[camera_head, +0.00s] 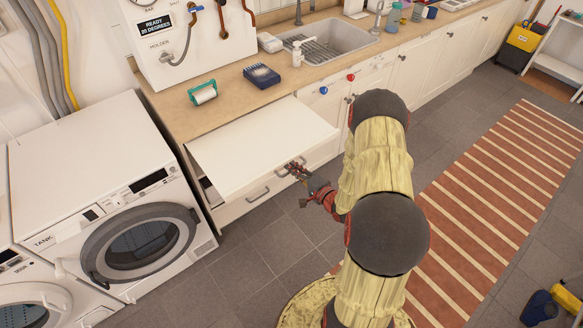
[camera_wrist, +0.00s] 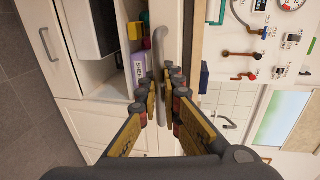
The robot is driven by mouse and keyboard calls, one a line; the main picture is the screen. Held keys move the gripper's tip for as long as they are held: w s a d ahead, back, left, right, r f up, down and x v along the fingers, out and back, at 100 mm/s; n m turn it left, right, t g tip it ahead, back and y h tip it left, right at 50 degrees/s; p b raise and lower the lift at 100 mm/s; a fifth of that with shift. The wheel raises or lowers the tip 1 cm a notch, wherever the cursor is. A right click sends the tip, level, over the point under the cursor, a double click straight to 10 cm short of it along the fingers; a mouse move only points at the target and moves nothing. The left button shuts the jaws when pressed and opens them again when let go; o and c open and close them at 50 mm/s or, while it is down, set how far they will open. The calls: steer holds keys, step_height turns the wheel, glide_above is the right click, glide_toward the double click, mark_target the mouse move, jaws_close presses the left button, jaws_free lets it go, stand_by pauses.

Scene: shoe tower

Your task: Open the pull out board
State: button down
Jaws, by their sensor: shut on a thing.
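The white pull-out board (camera_head: 255,145) sticks out from under the wooden counter, well clear of the cabinet front. A grey bar handle (camera_wrist: 159,48) is on its front edge. My gripper (camera_head: 296,168) is at this handle, near the board's right front corner. In the wrist view my gripper (camera_wrist: 163,88) has its fingers closed around the handle from both sides. The fingers hide part of the bar.
A washing machine (camera_head: 140,240) stands left of the board. A blue box (camera_head: 261,75) and a green-ended roll (camera_head: 203,93) lie on the counter (camera_head: 225,80). A drawer handle (camera_head: 258,194) is below the board. Grey floor (camera_head: 265,245) is free in front.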

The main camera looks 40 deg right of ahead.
steer(key=c, duration=2.2)
jaws_free()
steer(key=shift+c, duration=0.2)
steer(key=v, duration=1.2)
